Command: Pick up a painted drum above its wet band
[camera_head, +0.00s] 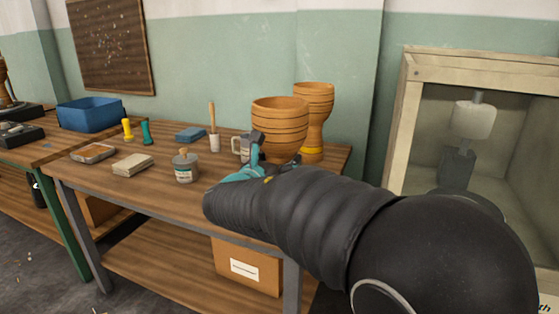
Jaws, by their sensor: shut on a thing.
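Two brown wooden goblet drums stand out at the right end of the workbench. The front drum (280,118) has dark rings around its bowl; its lower part is hidden behind my arm. The exact contact is hidden. I cannot see a wet band on the front drum, or whether its foot touches the bench.
The workbench (150,184) holds a grey mug (240,148), a brush (213,130), a paint tin (186,168), a folded cloth (132,164), a shallow tray (93,153), a blue sponge (191,134) and yellow and teal small items. A framed booth (404,130) stands at right.

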